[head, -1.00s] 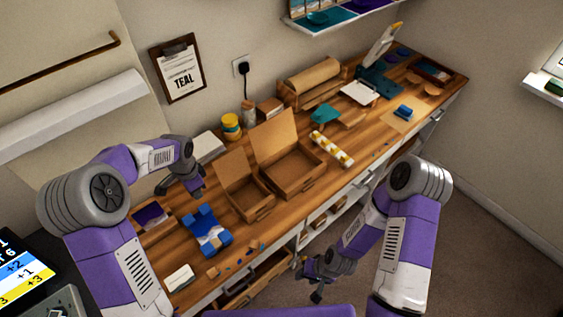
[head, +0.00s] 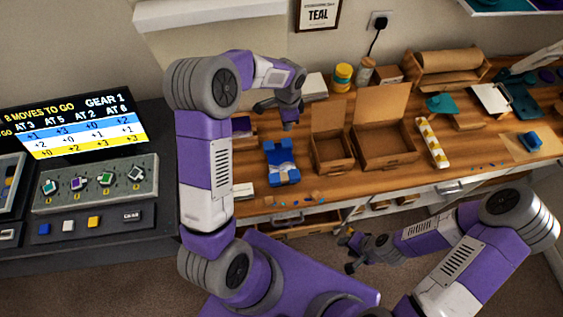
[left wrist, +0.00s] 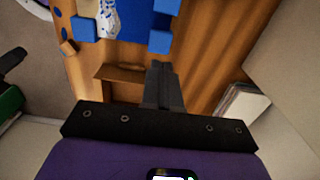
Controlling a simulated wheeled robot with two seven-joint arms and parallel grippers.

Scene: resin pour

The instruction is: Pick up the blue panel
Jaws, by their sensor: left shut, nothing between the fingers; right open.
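A blue piece (head: 281,162) with a whitish, patterned middle lies on the wooden bench left of the open cardboard boxes. Its blue blocks also show at the top of the left wrist view (left wrist: 130,18). A smaller blue piece (head: 531,140) lies on a tan sheet at the far right of the bench. I cannot tell which is the panel. My left gripper (head: 290,124) is shut and empty, just behind the nearer blue piece and apart from it; its fingers show in the left wrist view (left wrist: 162,85). My right gripper (head: 350,252) is open and empty, in front of the bench.
Open cardboard boxes (head: 333,158) stand right of the nearer blue piece. Small scraps lie along the bench's front edge. A white block (head: 244,191) is at its left end. A console (head: 95,185) with a screen (head: 75,125) stands left.

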